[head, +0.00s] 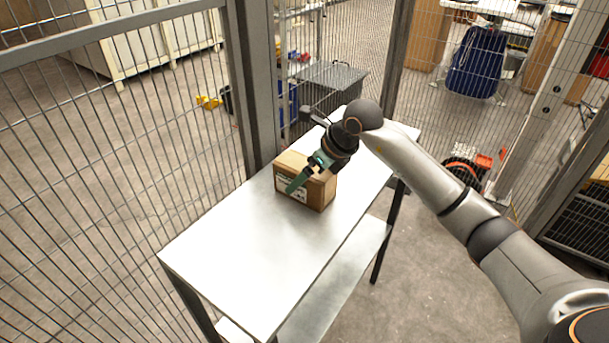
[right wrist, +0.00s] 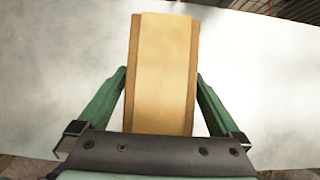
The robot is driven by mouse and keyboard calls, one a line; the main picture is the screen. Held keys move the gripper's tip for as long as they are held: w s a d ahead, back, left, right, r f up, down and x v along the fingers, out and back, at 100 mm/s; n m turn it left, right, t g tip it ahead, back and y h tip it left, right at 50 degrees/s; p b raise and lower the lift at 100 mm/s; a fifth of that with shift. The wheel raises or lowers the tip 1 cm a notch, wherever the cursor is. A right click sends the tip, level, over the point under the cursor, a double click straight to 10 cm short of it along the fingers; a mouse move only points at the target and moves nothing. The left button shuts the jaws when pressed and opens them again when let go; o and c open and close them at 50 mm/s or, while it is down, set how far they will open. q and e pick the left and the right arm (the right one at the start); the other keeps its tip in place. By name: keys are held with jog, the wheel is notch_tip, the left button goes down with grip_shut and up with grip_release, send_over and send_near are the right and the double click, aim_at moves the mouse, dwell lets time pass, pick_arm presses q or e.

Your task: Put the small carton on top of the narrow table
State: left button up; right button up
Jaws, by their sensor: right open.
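The small carton (head: 318,194) is a brown cardboard box with a white label. It rests on the white top of the narrow table (head: 240,250), near the middle. My right gripper (head: 293,179) reaches down over the carton from the right, with one green finger seen in front of the labelled side. In the right wrist view the carton (right wrist: 163,70) lies between the two green fingers of my right gripper (right wrist: 163,98). The fingers are apart, with small gaps to the carton's sides. My left gripper is not in view.
A wire mesh fence (head: 120,150) with a grey post (head: 254,80) stands close behind the table's left long edge. The table top is clear in front of the carton. A lower shelf (head: 335,285) shows under the table. A blue backpack (head: 477,62) is beyond the fence.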

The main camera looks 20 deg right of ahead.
jog(key=v, duration=1)
jog(key=shift+s+d+r, duration=0.15)
jog(key=shift+s+r, duration=0.05)
jog(key=shift+r, duration=0.1)
jog(key=shift+s+r, duration=0.15)
jog(key=shift+r, duration=0.1)
